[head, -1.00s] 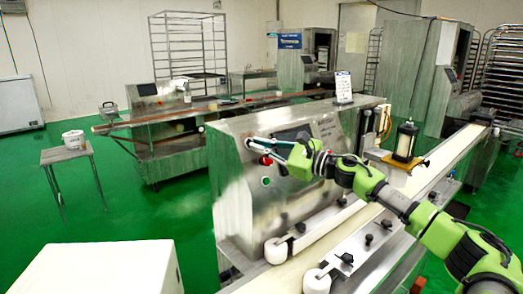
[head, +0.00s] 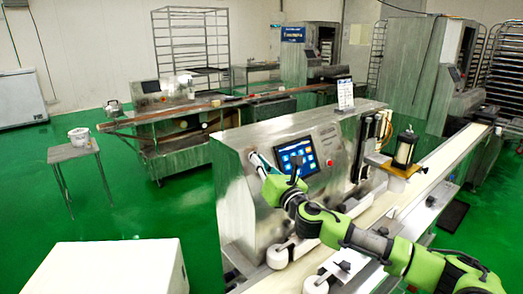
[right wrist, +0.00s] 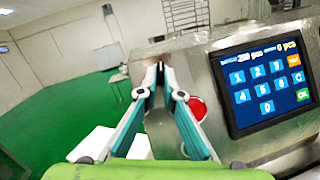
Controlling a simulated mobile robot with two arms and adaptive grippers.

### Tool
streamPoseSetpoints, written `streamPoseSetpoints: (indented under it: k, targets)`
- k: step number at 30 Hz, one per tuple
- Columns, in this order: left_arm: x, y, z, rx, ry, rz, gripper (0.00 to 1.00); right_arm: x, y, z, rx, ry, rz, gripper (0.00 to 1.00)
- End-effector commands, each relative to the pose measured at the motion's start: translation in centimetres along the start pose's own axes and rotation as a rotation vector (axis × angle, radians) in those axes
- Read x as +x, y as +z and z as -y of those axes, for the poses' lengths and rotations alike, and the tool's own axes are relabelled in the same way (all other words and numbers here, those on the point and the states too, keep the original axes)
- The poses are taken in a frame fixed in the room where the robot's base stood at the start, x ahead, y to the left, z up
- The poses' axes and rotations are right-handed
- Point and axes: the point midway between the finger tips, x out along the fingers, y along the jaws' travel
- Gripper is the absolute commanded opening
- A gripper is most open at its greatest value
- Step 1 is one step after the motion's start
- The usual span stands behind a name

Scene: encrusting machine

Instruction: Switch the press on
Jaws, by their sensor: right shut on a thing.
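The press (head: 240,195) is a steel machine in the middle of the head view. Its tilted touch screen (head: 296,156) is lit with blue keys. In the right wrist view the screen (right wrist: 268,85) shows a number keypad and piece counts. My right gripper (head: 257,163) is at the front panel, just left of the screen. In the right wrist view its fingertips (right wrist: 152,88) are close together, shut on the switch, which the fingers hide. A round red button (right wrist: 197,108) sits just right of the fingers. My left gripper is out of view.
A conveyor belt (head: 440,165) with white rollers runs along the press. A white box (head: 110,268) stands at the front left.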

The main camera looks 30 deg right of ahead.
Motion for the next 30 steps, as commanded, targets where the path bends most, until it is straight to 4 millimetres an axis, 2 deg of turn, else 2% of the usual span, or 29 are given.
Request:
streamPoseSetpoints:
  k: [1,12,21,30]
  targets:
    - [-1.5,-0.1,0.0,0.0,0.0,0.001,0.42,0.1,0.9,-0.5,0.042,-0.025,0.003,0.0]
    - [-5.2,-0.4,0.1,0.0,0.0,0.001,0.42,0.2,0.8,-0.7,0.266,-0.186,0.006,0.0]
    - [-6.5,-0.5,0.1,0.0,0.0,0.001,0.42,0.2,0.7,-0.7,0.354,-0.25,0.008,0.0]
    - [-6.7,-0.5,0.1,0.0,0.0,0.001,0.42,0.3,0.7,-0.7,0.375,-0.263,0.01,0.0]
